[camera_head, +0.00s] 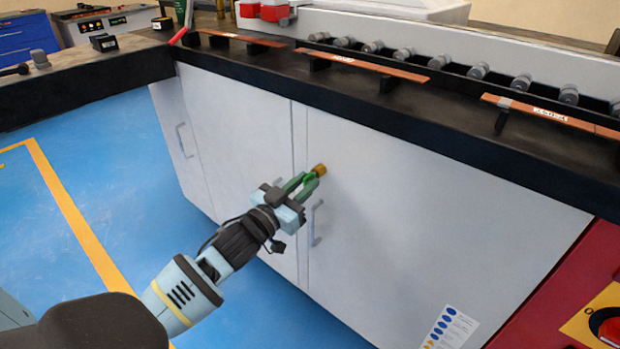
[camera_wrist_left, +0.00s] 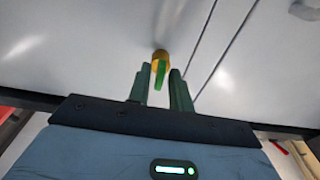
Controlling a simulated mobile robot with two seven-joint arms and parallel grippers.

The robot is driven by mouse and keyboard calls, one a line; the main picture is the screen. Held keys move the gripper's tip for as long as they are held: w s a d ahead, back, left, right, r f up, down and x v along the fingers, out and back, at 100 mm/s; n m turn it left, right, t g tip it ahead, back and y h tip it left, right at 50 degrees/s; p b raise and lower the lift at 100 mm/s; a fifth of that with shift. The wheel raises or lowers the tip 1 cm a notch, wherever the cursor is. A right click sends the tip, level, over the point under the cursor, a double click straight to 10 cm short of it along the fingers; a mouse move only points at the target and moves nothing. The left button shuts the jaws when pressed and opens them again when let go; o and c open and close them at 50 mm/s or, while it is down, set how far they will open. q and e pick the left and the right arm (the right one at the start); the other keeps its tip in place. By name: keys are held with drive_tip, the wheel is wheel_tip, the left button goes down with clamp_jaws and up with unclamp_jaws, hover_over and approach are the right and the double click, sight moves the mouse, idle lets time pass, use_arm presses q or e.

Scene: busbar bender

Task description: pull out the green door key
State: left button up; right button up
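The green door key (camera_wrist_left: 160,75) sits in a brass lock (camera_wrist_left: 161,55) on the light grey cabinet door. In the head view the brass lock (camera_head: 320,169) shows beside the door's vertical handle, with the green key (camera_head: 309,180) in front of it. My left gripper (camera_head: 302,184) is at the lock, its dark green fingers pointing at the door. In the left wrist view the fingers (camera_wrist_left: 161,88) stand on either side of the key, with a narrow gap visible on each side, so it looks open around the key. My right gripper is not in view.
A door handle (camera_head: 315,222) stands just right of and below my left gripper. A black worktop (camera_head: 400,105) with copper bars (camera_head: 360,64) overhangs the doors. A red panel with a red button (camera_head: 612,330) is at lower right. The blue floor at left is clear.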

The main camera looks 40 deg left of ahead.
use_arm(q)
drive_tip(key=shift+p, duration=0.3)
drive_tip(key=shift+c, duration=0.3)
clamp_jaws()
